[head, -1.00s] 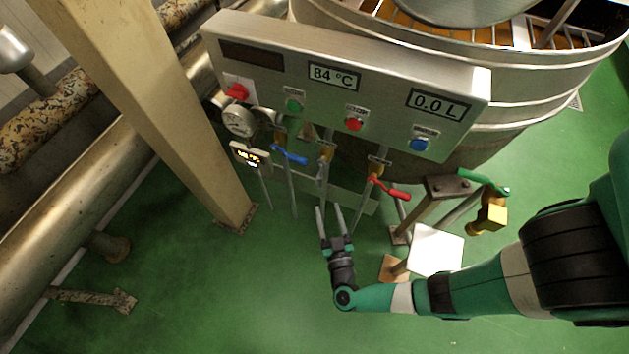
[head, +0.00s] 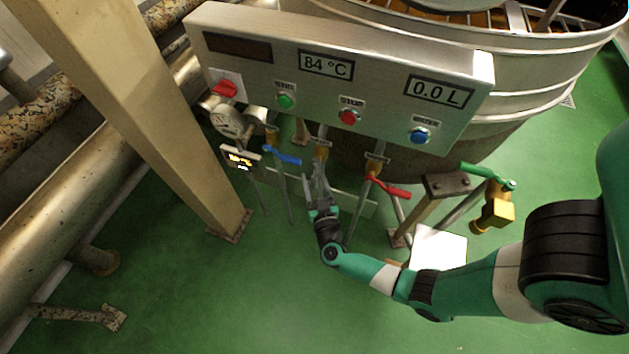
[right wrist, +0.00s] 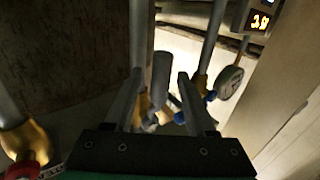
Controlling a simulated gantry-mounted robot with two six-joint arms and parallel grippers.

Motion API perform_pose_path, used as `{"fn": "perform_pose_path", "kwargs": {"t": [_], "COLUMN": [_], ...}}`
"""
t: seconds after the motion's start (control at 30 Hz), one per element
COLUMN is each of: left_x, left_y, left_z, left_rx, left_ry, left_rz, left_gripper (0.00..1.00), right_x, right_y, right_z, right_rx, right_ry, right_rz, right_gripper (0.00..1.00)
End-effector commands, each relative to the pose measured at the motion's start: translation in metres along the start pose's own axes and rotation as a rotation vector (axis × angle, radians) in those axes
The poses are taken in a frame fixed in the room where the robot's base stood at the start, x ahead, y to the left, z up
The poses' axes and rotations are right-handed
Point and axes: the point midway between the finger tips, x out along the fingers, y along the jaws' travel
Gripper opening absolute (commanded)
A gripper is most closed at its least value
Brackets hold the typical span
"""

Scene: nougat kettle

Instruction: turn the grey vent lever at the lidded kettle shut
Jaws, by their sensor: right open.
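The grey vent lever hangs under a brass valve (head: 321,151) below the panel, between the blue lever (head: 282,155) and the red lever (head: 391,190). In the head view my right gripper (head: 314,180) is at this lever and largely hides it. In the right wrist view the grey lever (right wrist: 161,75) shows between the two open fingers of my right gripper (right wrist: 161,85), with gaps on both sides. I cannot tell how deep it sits between them. My left gripper is not in view.
The control panel (head: 385,78) with buttons overhangs the valves, in front of the large steel kettle (head: 545,75). A gauge (head: 227,121) and a small lit display (head: 240,158) are at left. A beige post (head: 150,120) stands further left. A green-handled brass tap (head: 495,207) is at right.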

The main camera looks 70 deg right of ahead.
Motion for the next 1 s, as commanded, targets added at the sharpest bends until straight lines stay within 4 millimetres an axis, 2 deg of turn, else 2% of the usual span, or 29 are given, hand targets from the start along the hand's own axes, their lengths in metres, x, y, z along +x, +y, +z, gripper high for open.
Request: {"fn": "perform_pose_path", "kwargs": {"t": [0.07,0.3,0.37,1.0], "left_x": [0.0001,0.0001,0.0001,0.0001], "left_y": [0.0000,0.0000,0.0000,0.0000], "left_z": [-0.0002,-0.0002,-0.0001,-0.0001], "left_rx": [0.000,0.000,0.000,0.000], "left_ry": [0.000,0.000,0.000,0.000], "left_rz": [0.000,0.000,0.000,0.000], "left_gripper": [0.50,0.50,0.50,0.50], "right_x": [-0.0002,-0.0005,-0.0005,-0.0006], "right_y": [0.0000,0.0000,0.0000,0.0001], "right_z": [-0.0001,0.0002,0.0002,0.0005], "right_rx": [0.000,0.000,0.000,0.000], "right_ry": [0.000,0.000,0.000,-0.001], "right_rz": [0.000,0.000,0.000,0.000], "right_gripper": [0.52,0.09,0.00,0.00]}}
